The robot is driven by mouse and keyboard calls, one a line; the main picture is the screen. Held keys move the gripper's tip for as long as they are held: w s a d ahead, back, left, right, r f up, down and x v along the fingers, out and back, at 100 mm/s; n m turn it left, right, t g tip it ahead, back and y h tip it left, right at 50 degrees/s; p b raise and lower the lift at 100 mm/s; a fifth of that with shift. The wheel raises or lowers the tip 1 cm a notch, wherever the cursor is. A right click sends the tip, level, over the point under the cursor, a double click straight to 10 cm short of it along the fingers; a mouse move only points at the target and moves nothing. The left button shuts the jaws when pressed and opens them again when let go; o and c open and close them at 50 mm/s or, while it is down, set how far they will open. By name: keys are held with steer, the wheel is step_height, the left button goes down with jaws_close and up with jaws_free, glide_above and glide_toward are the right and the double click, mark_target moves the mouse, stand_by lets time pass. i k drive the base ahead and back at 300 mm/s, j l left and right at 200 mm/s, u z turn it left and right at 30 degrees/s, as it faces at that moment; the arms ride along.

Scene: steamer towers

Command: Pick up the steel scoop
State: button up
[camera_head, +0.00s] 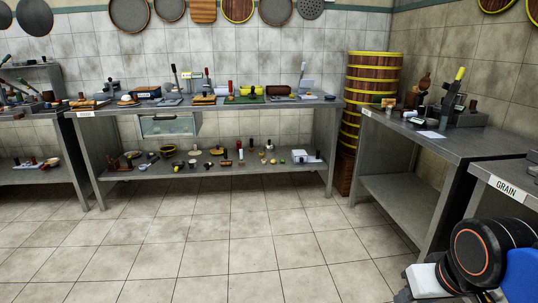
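I cannot pick out the steel scoop for certain; the items on the tables are small and crowded at this distance. Many small tools and utensils stand and lie on the long steel table (212,108) against the back wall, several with upright handles. More small items lie on its lower shelf (250,172). A black joint of my arm with an orange ring shows at the bottom right, next to a blue part. My gripper's fingers do not show.
A steel table (440,146) stands at the right with small items, in front of a tall steamer tower (372,75) with yellow bands. A table labelled GRAIN (507,189) is nearer. Another table (30,119) is at the left. The tiled floor (215,250) between is clear.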

mark_target(252, 95)
steer(key=i, duration=1.7)
steer(key=i+u, duration=0.25)
steer(key=i, duration=0.25)
steer(key=i+l+u, duration=0.25)
steer(key=i, duration=0.2)
steer(key=i+l+u, duration=0.25)
steer(key=i, duration=0.25)
